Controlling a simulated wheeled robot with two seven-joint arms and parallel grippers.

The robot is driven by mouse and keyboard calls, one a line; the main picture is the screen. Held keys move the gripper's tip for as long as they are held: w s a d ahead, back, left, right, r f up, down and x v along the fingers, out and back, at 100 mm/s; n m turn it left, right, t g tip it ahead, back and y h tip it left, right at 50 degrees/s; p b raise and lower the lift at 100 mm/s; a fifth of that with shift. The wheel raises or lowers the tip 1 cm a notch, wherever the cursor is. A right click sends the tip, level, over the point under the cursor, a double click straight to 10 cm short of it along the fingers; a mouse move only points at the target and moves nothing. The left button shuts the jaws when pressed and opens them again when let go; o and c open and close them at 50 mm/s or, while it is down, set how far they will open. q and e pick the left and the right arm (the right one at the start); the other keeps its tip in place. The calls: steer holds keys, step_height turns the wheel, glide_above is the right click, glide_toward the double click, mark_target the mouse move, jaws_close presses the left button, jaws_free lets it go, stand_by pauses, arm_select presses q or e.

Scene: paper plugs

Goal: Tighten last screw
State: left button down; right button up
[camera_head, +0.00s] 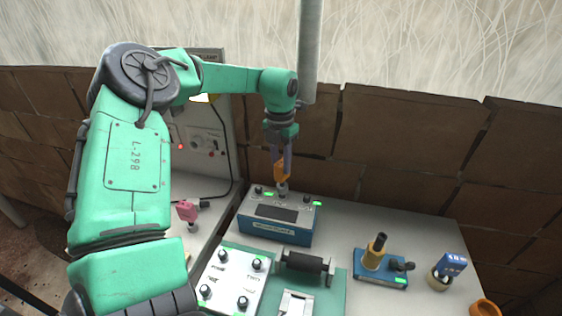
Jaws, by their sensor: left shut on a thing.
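My left gripper (282,148) points down over the back of a blue box with a grey top (292,225). It is shut on an orange tool (281,170) that looks like a screwdriver, held upright. The tool's grey lower end is at the box's back edge, between two black knobs; I cannot tell whether it touches a screw. Green lights show by the knobs, and a dark window is on the top. My right gripper is not in view.
A white panel with black corner knobs (233,279) and a black roller-like part (305,262) are in front on a green mat. To the right stand a blue base with a yellow cylinder (374,256), a blue item in a round holder (450,266) and an orange cup (485,308). A pink tool (187,212) is left.

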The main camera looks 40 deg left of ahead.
arm_select(q)
steer(key=n+b, duration=0.2)
steer(key=n, duration=0.2)
steer(key=shift+f+n, duration=0.15)
steer(key=shift+n, duration=0.25)
steer(key=shift+n+b, duration=0.55)
steer(key=shift+n, duration=0.65)
steer(key=n+b, duration=0.1)
steer(key=n, duration=0.4)
steer(key=n+b, duration=0.1)
steer(key=n, duration=0.6)
steer(key=shift+n, duration=0.4)
steer(key=shift+r+n, duration=0.35)
steer(key=shift+n, duration=0.75)
steer(key=shift+f+n, duration=0.1)
steer(key=shift+n, duration=0.8)
steer(key=shift+w+p, duration=0.15)
steer(key=shift+p, duration=0.15)
